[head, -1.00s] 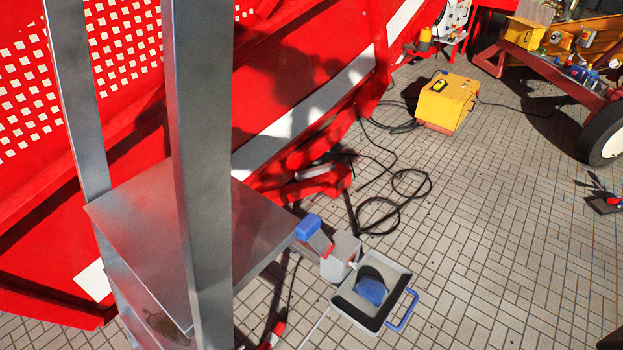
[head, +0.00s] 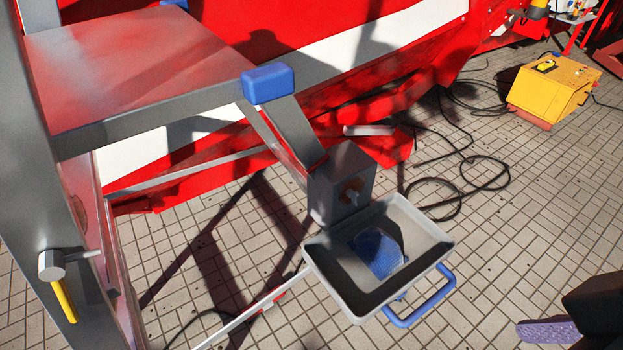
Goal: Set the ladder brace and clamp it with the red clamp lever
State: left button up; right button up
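A grey metal ladder stands at the left, with an upright (head: 35,190) and a flat step (head: 140,60). A pale thin rod (head: 232,327) runs low from near the tray toward the bottom left; I cannot tell whether it is the brace. A small red piece (head: 274,297) sits at this rod and may be the red clamp lever. A yellow lever (head: 63,300) hangs from a grey knob on the upright. My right gripper (head: 548,331) seems to enter at bottom right, dark with one purple pad, apart from the ladder. My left gripper is not in view.
A grey tray (head: 435,240) with a blue handle (head: 420,303) juts out beside a grey box (head: 340,185). A blue cap (head: 268,84) tops the step's corner. Black cables (head: 465,185) lie near a yellow case (head: 552,90).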

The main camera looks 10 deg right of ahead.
jog(key=w+d+f+m+t+b, duration=0.1)
jog(key=w+f+t+b, duration=0.3)
jog(key=f+b, duration=1.1)
jog(key=w+d+f+t+b, duration=0.1)
jog(key=w+f+b, duration=0.5)
jog(key=f+b, duration=0.85)
jog(key=w+a+n+t+y, duration=0.1)
jog(key=w+a+t+y, duration=0.2)
jog(key=w, duration=0.3)
jog(key=w+a+n+t+y+b, duration=0.1)
jog(key=w+a+n+t+y, duration=0.1)
jog(key=w+t, duration=0.3)
jog(key=shift+w+a+f+y+b, duration=0.15)
jog(key=shift+w+a+y+b, duration=0.15)
jog(key=shift+w+a+y, duration=0.6)
jog(key=shift+w+d+h, duration=0.2)
jog(key=shift+h, duration=0.2)
grip_shut()
